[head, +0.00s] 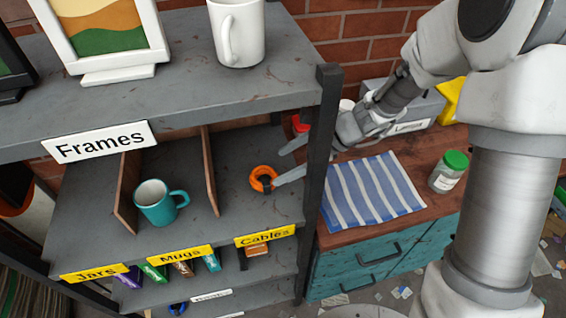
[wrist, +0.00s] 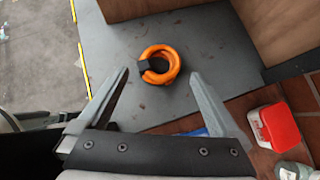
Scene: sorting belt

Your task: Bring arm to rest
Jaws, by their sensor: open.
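My gripper (head: 290,161) is open, its two fingers reaching past the shelf post over the Cables compartment. In the wrist view the open gripper (wrist: 163,75) has nothing between its pads. An orange coiled cable (head: 260,179) with a dark tie lies on the grey shelf just beyond the fingertips. It also shows in the wrist view (wrist: 168,74), ahead of the fingers and apart from them. My arm comes in from the right of the head view.
A teal mug (head: 155,203) stands in the Mugs compartment between wooden dividers (head: 209,172). A black post (head: 322,150) rises close to my gripper. A striped cloth (head: 372,190) and a green-lidded jar (head: 449,172) are on the cabinet to the right. A white mug (head: 238,35) stands above.

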